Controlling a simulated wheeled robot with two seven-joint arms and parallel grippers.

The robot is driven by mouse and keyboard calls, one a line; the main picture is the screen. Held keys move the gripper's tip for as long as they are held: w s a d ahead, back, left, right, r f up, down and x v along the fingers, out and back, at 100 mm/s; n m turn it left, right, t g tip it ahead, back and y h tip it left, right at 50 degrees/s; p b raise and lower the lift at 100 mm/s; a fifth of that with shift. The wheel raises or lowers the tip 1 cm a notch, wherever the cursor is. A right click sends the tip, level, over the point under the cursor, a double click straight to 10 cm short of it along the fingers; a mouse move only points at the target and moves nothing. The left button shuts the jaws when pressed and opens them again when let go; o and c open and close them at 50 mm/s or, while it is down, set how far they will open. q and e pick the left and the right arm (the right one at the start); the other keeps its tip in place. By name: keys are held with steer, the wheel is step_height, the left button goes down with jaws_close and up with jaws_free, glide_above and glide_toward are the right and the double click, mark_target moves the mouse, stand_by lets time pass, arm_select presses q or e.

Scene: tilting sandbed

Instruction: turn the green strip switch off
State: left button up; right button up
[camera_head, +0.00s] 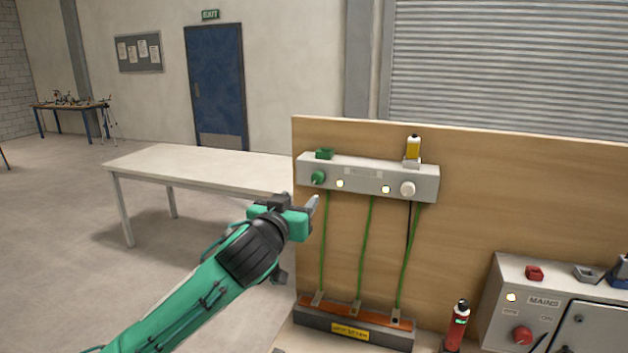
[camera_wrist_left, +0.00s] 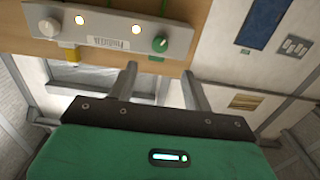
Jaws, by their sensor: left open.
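A grey strip (camera_head: 365,179) is fixed on the wooden board. Its green switch knob (camera_head: 318,177) is at the left end, beside a lit lamp; a white knob (camera_head: 407,188) is at the right end, beside another lit lamp. My left gripper (camera_head: 314,204) is open and empty, a little in front of and below the green knob. In the left wrist view, which is turned over, the green knob (camera_wrist_left: 160,44) appears beyond and between the two fingers (camera_wrist_left: 160,82), apart from both. The knob's exact pointer angle is too small to read. My right gripper is not in view.
Green wires (camera_head: 365,250) run down from the strip to a dark block (camera_head: 350,328) with orange top. A red bottle (camera_head: 457,325) and a grey mains box (camera_head: 545,305) stand right. A pale table (camera_head: 200,165) stands behind on the left.

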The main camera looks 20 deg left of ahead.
mark_target(316, 180)
arm_select(q)
steer(key=w+p, duration=0.1)
steer(key=w, duration=0.3)
steer(key=w+p, duration=0.2)
steer(key=w, duration=0.3)
steer(key=shift+w+d+r, duration=0.15)
steer(key=shift+w+p, duration=0.3)
steer(key=shift+w, duration=0.5)
steer(key=c, duration=1)
